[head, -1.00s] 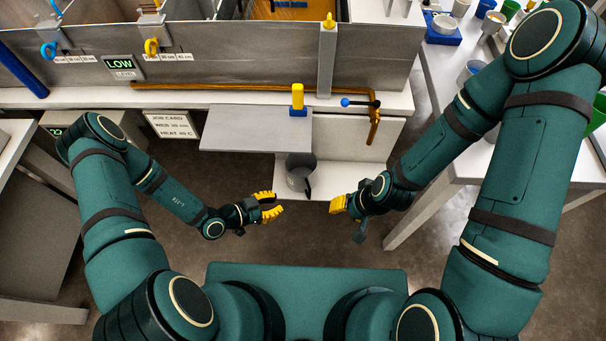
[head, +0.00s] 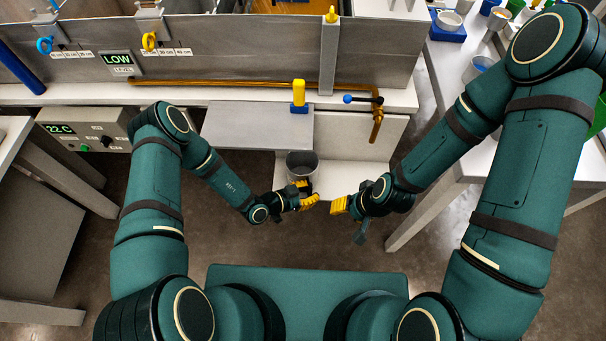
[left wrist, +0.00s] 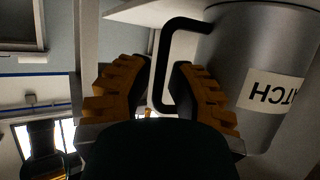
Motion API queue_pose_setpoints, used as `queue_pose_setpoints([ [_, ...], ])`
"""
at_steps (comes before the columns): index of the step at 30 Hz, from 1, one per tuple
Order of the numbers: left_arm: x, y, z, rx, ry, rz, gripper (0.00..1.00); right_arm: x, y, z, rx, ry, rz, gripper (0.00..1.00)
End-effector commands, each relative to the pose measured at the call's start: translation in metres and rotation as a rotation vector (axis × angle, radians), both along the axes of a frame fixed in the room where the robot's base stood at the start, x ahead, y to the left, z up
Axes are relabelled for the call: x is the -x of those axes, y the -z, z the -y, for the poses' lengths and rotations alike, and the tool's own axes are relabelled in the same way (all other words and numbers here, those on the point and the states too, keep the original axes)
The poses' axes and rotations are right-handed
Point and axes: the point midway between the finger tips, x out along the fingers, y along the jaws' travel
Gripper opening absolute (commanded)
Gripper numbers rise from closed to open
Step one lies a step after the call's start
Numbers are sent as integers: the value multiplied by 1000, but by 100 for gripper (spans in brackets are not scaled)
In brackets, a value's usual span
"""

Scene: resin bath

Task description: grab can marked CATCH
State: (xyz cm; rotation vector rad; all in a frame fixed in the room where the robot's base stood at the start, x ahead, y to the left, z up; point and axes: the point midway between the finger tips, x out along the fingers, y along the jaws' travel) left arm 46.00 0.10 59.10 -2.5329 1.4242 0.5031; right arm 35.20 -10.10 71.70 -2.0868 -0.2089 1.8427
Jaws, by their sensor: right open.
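The can marked CATCH (head: 302,160) is a grey metal can on the low white shelf under the bench, in the middle of the head view. In the left wrist view the can (left wrist: 238,60) shows at the right, upside down, with a black handle and a partly visible label ending in "TCH". My left gripper (head: 309,193) is at the can's near side. In the left wrist view its yellow fingers (left wrist: 158,75) are apart, with the handle's bar between them and a gap on each side. My right gripper (head: 341,204) is open and empty, to the right of the can.
A grey panel (head: 255,130) lies left of the can, with a yellow and blue post (head: 299,96) above it. A copper pipe with a blue-knobbed valve (head: 362,99) is at the right. A control box reading 22 C (head: 88,128) is at the left. A white table (head: 470,150) stands right.

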Motion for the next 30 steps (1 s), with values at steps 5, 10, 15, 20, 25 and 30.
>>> queue_pose_setpoints([
  [5, -2, 2, 4, 0, 0, 0, 18, 0, 1, 0, 0, 0, 1, 47],
  [10, -2, 2, 4, 0, 0, 0, 11, 0, 1, 0, 0, 0, 1, 47],
  [15, -2, 2, 4, 0, 0, 0, 0, 0, 1, 0, 0, 0, 1, 47],
  [20, -3, 1, 4, 1, 0, 1, 0, 0, 1, 0, 0, 0, 1, 47],
  [25, -3, -7, 3, 0, -1, 0, 0, 0, -2, 0, 0, 0, 0, 47],
  [30, -3, -37, 3, 1, -2, 2, 0, 2, -13, 0, -1, 0, -4, 47],
])
